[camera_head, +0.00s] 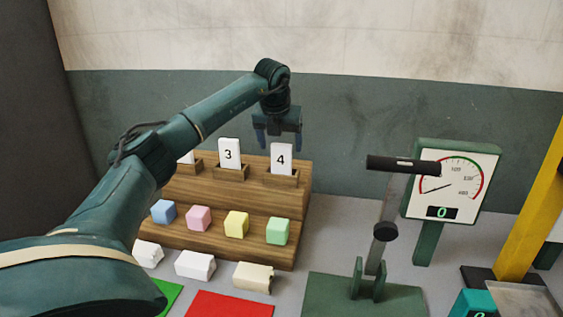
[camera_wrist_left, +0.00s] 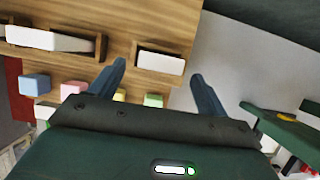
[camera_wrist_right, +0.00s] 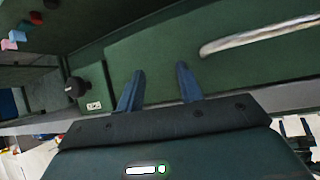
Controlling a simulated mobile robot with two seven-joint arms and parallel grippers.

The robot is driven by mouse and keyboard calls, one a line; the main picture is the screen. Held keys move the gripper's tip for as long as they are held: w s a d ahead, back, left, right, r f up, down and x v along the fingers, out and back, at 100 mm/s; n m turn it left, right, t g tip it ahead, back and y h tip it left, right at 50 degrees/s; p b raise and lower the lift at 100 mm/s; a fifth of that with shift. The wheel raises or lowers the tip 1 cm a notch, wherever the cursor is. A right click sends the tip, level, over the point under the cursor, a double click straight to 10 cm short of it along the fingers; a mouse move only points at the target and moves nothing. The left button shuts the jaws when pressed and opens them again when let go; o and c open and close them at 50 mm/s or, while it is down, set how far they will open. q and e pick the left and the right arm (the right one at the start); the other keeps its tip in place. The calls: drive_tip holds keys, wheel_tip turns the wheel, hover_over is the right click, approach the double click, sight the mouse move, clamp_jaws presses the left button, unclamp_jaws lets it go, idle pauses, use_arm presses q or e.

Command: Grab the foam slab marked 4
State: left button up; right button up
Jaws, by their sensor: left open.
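The white foam slab marked 4 (camera_head: 281,158) stands upright in a slot at the right end of the wooden rack's upper step. In the left wrist view, its pale top edge (camera_wrist_left: 160,64) lies between my two fingers. My left gripper (camera_head: 280,140) is open just above and around the slab's top, with nothing gripped. Whether the fingers touch it cannot be told. My right gripper (camera_wrist_right: 160,70) is open and empty over a green surface, far from the slab, and out of the head view.
The slab marked 3 (camera_head: 229,153) stands to the left, with another partly hidden by my arm. Blue, pink, yellow and green cubes (camera_head: 236,224) sit on the lower step. A lever press (camera_head: 385,232) and gauge (camera_head: 452,187) stand to the right.

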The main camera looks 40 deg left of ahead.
sight(281, 150)
use_arm(q)
drive_tip(key=shift+p+x, duration=0.65)
drive_tip(key=shift+x, duration=2.4)
drive_tip(key=shift+s, duration=0.1)
drive_tip(key=shift+c, duration=0.5)
drive_tip(key=c, duration=0.9)
drive_tip(key=shift+c, duration=0.2)
drive_tip(key=shift+r, duration=0.1)
